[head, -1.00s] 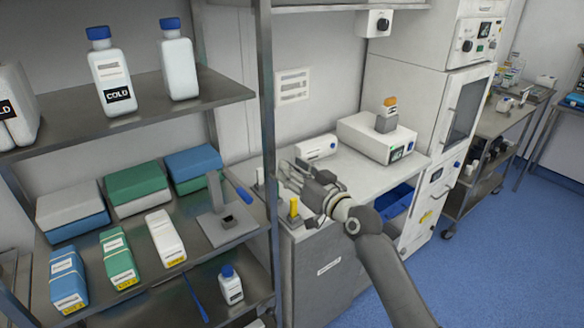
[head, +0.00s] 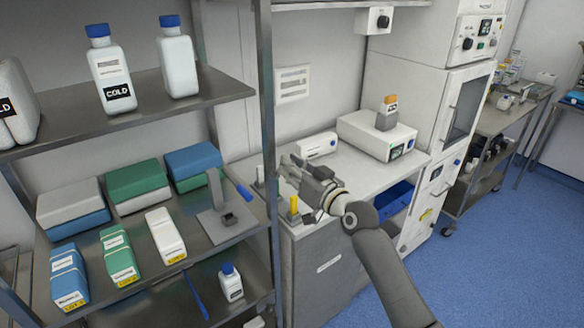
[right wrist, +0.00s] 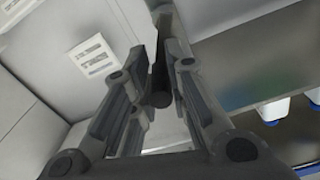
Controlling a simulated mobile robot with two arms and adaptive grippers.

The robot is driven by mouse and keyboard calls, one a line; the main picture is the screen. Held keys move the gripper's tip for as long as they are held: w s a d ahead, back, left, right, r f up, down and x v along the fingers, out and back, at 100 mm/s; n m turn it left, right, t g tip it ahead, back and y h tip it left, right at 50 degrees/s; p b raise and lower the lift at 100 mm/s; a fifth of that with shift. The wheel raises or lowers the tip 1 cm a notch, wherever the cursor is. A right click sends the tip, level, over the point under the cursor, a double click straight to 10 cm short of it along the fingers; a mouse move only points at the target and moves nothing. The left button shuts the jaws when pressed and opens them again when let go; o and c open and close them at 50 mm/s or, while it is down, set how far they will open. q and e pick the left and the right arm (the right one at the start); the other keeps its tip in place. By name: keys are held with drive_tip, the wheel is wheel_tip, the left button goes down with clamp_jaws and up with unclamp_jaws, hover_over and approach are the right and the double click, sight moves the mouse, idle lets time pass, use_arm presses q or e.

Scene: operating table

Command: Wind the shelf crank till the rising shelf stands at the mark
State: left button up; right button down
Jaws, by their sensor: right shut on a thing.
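My right gripper (head: 289,166) reaches in from the lower right, beside the shelf rack's front post and above the white counter. In the right wrist view its fingers (right wrist: 158,75) are shut around a dark round bar, which looks like the crank handle (right wrist: 160,92). The rest of the crank is hidden behind my fingers in the head view. I cannot tell which shelf board is the rising shelf, and I cannot make out the mark. My left gripper is not in view.
A yellow piece (head: 294,207) stands below my right gripper. A white device (head: 377,137) sits on the counter; blue floor (head: 520,235) lies open at right.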

drive_tip(key=shift+m, duration=0.3)
drive_tip(key=shift+w+d+f, duration=0.1)
drive_tip(key=shift+d+f, duration=0.05)
drive_tip(key=shift+w+d+f+m, duration=0.2)
drive_tip(key=shift+f+m, duration=0.65)
drive_tip(key=shift+m, duration=1.6)
drive_tip(key=shift+w+d+f+m, duration=0.15)
drive_tip(key=shift+f+m, duration=0.7)
drive_tip(key=shift+m, duration=1.55)
drive_tip(key=shift+w+d+f+m, duration=0.15)
drive_tip(key=shift+f+m, duration=0.7)
drive_tip(key=shift+m, duration=1.6)
drive_tip(key=shift+s, duration=0.1)
drive_tip(key=c, duration=1.5)
unclamp_jaws()
drive_tip(key=shift+d, duration=0.1)
drive_tip(key=shift+o, duration=0.4)
drive_tip(key=shift+r, duration=0.15)
